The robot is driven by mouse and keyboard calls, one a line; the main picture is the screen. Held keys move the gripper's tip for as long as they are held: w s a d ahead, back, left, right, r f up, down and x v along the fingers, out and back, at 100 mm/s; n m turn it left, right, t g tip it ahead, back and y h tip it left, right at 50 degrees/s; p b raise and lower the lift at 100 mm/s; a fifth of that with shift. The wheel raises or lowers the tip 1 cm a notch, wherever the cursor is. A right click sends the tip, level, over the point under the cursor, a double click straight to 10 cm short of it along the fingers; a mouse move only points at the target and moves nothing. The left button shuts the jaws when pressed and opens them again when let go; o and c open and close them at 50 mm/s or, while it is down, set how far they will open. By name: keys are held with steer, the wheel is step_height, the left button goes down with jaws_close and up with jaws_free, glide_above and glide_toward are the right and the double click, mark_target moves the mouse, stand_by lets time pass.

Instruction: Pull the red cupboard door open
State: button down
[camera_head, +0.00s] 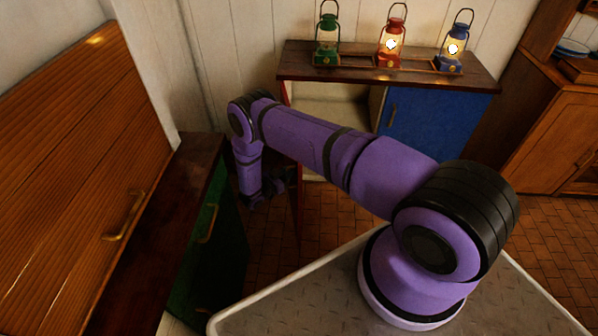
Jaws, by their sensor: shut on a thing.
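The red cupboard door (298,205) shows as a thin, nearly edge-on strip, swung out from the left side of the low cupboard under the lanterns. The pale inside of that cupboard (325,112) shows behind my arm. My gripper (284,182) is small and dark at the end of my purple arm, at the left side of the red door. It is shut on the red door's handle, which is too small and dark to make out. My forearm hides part of the door and the opening.
A closed blue door (418,124) is right of the opening. Green (327,45), red (391,47) and blue (453,50) lanterns stand on top. A green door (210,240) with a brass handle is close at left. Brick floor (335,210) lies between.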

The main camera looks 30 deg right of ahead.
steer(key=shift+w+a+f, duration=0.1)
steer(key=shift+a, duration=0.55)
steer(key=c, duration=1.2)
jaws_free()
steer(key=s+a+r, duration=0.1)
steer(key=s+r, duration=0.1)
steer(key=s, duration=0.6)
steer(key=s+a+r, duration=0.1)
steer(key=s+r, duration=0.2)
steer(key=s, duration=0.4)
steer(key=shift+s, duration=0.4)
steer(key=shift+c, duration=0.2)
